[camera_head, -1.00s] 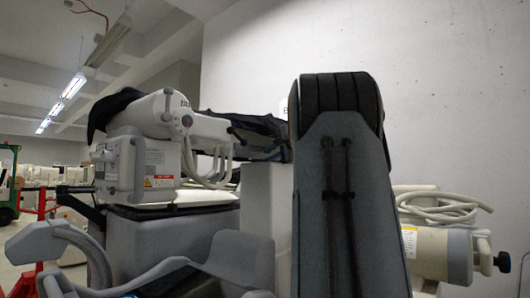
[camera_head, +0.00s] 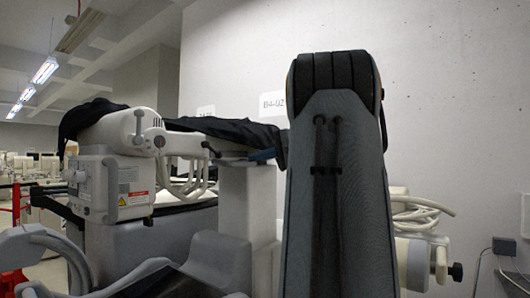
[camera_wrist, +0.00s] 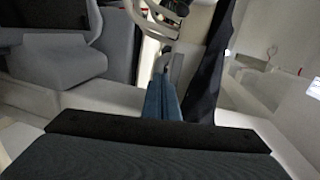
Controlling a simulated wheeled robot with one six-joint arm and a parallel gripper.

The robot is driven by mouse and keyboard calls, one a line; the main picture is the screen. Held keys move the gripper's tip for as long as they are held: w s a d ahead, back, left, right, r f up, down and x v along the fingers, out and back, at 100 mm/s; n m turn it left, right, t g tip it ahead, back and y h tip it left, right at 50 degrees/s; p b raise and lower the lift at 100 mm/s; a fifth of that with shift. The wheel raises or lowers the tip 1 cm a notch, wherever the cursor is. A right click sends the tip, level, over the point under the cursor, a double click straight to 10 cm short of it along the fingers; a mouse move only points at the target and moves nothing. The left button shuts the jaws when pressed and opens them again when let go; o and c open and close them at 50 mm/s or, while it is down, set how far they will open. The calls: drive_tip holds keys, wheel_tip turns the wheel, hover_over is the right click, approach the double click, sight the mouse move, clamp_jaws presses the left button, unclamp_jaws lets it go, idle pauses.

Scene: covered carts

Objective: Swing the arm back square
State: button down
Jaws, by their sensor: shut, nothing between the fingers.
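A tall grey fabric-faced upright (camera_head: 338,200) with a black ribbed top stands close in front of the head camera and hides what is behind it; it looks like part of my own arm. My gripper's fingers show in neither view. A white wheeled machine (camera_head: 110,190) with a cream horizontal arm (camera_head: 185,144) is at the left. A black cover (camera_head: 235,130) lies over the arm. A blue bar (camera_head: 263,155) shows below the cover. In the wrist view the blue bar (camera_wrist: 163,98) and black cloth (camera_wrist: 207,75) show beyond a dark padded edge.
A grey seat-like shape (camera_head: 215,258) is low in front of the machine. A cream cylinder with a coiled hose (camera_head: 415,215) is at the right, with a wall box (camera_head: 504,246) beyond it. The concrete wall (camera_head: 460,100) closes off the back.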

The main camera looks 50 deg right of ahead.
sight(232, 163)
drive_tip(key=p+x, duration=0.3)
drive_tip(key=x, duration=0.5)
drive_tip(key=shift+w, duration=0.1)
